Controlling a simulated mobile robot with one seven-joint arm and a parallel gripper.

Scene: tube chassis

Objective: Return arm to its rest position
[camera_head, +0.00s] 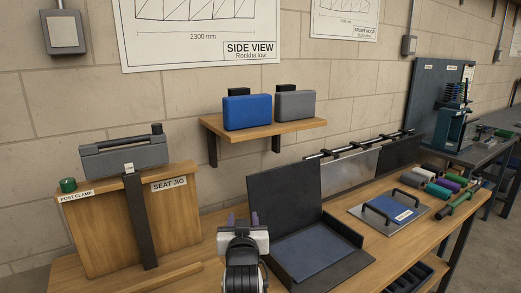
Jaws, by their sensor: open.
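My gripper (243,219) shows at the lower middle of the head view, at the end of my arm, which rises from the bottom edge. Its two purple fingertips stand apart and I see nothing between them. It is in front of the left edge of an open black case (284,184) with a blue-grey inside. I cannot tell how far the gripper is from the case.
A wooden seat jig (100,240) stands left on the wooden workbench (397,250). A wall shelf (262,135) holds a blue box (247,111) and a grey box (295,106). A plate with two handles (389,212) and coloured rolls (447,188) lie to the right.

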